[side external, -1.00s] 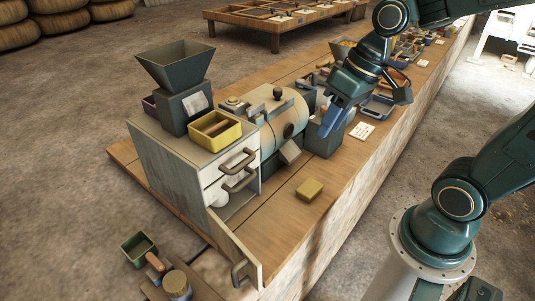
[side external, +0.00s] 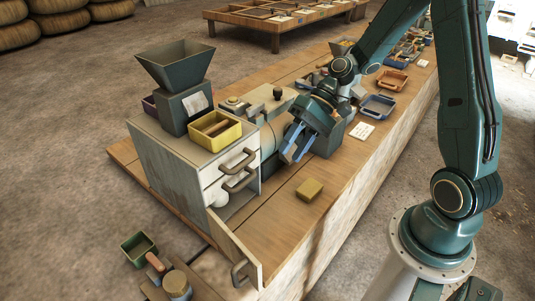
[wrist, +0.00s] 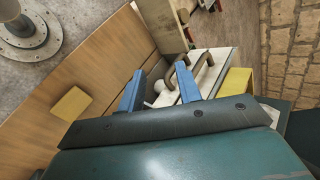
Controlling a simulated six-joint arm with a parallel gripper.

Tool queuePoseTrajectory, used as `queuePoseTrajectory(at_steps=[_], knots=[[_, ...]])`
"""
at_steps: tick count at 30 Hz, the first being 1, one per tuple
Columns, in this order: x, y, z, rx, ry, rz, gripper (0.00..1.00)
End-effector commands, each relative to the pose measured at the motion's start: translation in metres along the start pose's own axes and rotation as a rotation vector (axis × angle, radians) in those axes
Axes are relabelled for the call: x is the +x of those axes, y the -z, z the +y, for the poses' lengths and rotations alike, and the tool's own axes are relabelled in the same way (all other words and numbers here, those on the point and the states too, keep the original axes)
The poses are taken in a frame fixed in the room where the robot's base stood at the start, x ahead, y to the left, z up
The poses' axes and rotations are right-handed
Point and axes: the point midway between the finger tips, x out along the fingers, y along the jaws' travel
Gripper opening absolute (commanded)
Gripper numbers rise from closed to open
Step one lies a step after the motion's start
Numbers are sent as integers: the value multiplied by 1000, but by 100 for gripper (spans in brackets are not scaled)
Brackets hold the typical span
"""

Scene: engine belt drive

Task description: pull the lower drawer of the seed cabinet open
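The seed cabinet (side external: 165,165) is a pale grey box with two drawer fronts, each with a dark bar handle. The lower drawer's handle (side external: 238,181) sits just below the upper drawer's handle (side external: 238,160); both drawers look shut. In the wrist view the lower handle (wrist: 176,72) lies by the tip of my right-hand finger, partly hidden by it. My gripper (side external: 290,159) has two blue fingers, held apart and empty, to the right of the handles in the side view. In the wrist view my gripper (wrist: 160,70) points toward the cabinet front.
A hinged door (side external: 235,250) stands open below the drawers, exposing a compartment with a white rounded object (side external: 220,199). A yellow tray (side external: 215,130) and a hopper (side external: 175,65) stand on the cabinet. A yellow block (side external: 310,189) lies on the bench; the boards around it are clear.

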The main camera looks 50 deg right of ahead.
Motion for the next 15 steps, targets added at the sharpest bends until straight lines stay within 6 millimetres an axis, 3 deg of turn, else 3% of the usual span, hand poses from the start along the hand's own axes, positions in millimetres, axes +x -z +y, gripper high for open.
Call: queuePoseTrajectory(at_steps=[15], knots=[[17,36,41,288,405,-51,34]])
